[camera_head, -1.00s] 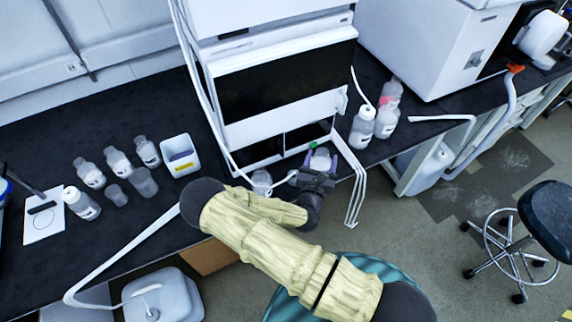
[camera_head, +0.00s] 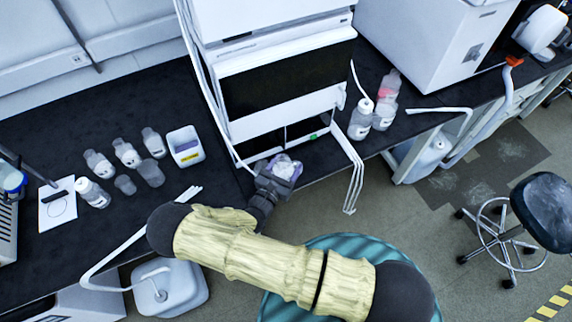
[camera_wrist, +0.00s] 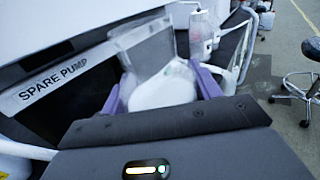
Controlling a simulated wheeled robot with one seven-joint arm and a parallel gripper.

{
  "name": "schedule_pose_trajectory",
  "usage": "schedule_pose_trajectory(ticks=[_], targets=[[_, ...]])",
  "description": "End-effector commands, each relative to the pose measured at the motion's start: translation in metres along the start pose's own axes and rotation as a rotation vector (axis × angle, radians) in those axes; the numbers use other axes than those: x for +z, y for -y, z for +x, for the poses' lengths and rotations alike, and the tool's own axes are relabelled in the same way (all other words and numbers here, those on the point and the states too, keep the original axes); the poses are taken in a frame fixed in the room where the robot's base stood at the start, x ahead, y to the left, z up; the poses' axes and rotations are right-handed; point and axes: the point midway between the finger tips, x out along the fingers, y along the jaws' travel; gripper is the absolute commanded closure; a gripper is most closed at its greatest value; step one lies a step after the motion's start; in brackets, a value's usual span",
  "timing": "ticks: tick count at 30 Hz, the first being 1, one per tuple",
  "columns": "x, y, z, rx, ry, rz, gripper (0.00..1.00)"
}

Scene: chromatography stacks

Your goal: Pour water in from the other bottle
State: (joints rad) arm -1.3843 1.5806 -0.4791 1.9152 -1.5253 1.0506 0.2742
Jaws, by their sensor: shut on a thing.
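My gripper (camera_head: 280,170) is shut on a pale, translucent bottle (camera_head: 284,168) at the bench's front edge, below the white instrument stack. In the wrist view a rounded white part of the held bottle (camera_wrist: 165,92) sits between the purple fingers. A clear, straight-walled vessel (camera_wrist: 143,45) shows just beyond it; I cannot tell whether they touch. The gripper hides that vessel in the head view. A capped bottle (camera_head: 92,193) stands at the left by a white sheet. Several labelled bottles (camera_head: 126,153) stand behind two clear beakers (camera_head: 151,173). No water stream is visible.
A white tub (camera_head: 186,147) with a yellow label stands left of the instrument stack (camera_head: 270,70). More bottles (camera_head: 360,120) stand to its right. White tubing (camera_head: 352,175) hangs over the bench edge. A stool (camera_head: 545,215) is on the right floor.

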Motion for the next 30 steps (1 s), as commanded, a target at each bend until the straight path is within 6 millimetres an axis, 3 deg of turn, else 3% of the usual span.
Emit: schedule_pose_trajectory(ticks=[15,30], targets=[[0.004,-0.016,0.002,-0.002,-0.022,-0.352,0.74],[0.005,-0.017,0.001,0.000,-0.021,-0.357,0.74]])
